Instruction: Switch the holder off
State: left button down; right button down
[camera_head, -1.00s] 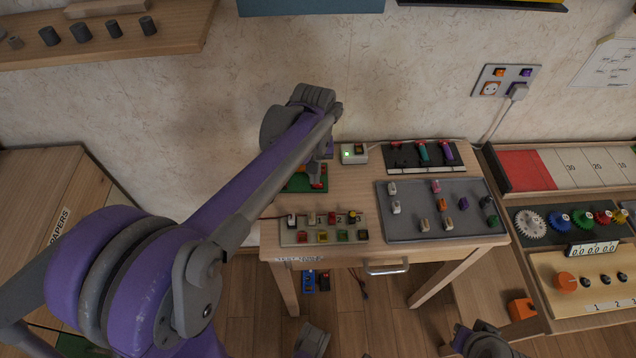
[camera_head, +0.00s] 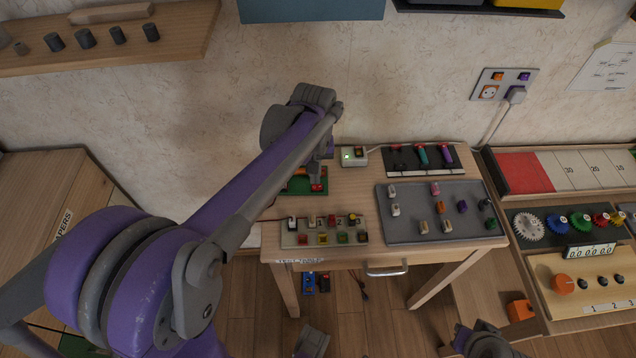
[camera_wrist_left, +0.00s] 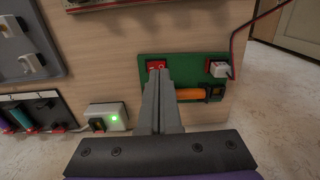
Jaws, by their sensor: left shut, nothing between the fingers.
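The holder is a green board (camera_wrist_left: 205,112) with an orange battery (camera_wrist_left: 190,95) in it, a red rocker switch (camera_wrist_left: 156,64) and a white connector with wires (camera_wrist_left: 219,68). In the head view the green board (camera_head: 296,186) lies at the table's back left, partly hidden by my left arm. My left gripper (camera_wrist_left: 160,74) is shut and empty, its fingertips at the red switch's near edge; I cannot tell whether they touch it. In the head view the gripper (camera_head: 318,178) is over the board. Grey parts of mine show at the bottom edge; the right gripper's jaws are not clear.
A white box with a lit green light (camera_head: 354,156) stands right of the board. A lever panel (camera_head: 400,168), a grey tray of small parts (camera_head: 400,235) and a panel of switches (camera_head: 290,239) fill much of the table (camera_head: 350,195). The wall rises behind.

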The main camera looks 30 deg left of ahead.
aim_at(315, 187)
pick_arm(q)
notch_tip(315, 187, up, 5)
jog(key=p, duration=0.3)
dwell(0.6)
jog(key=s+d+r+m+t+p, duration=0.1)
jog(key=s, duration=0.2)
jog(key=s+d+m+t, duration=0.1)
jog(key=s+d, duration=0.1)
jog(key=s, duration=0.1)
jog(key=s+d+r+m+p, duration=0.1)
jog(key=s, duration=0.2)
jog(key=shift+d+r+t+p, duration=0.2)
jog(key=shift+r+t+p, duration=0.15)
jog(key=shift+t, duration=0.05)
jog(key=s+d+f+m+t+p, duration=0.1)
jog(key=s+d+m+t, duration=0.1)
jog(key=s, duration=0.4)
jog(key=shift+s+d+f+m+t+p, duration=0.2)
jog(key=shift+f+m+t+p, duration=0.15)
jog(key=shift+m, duration=0.25)
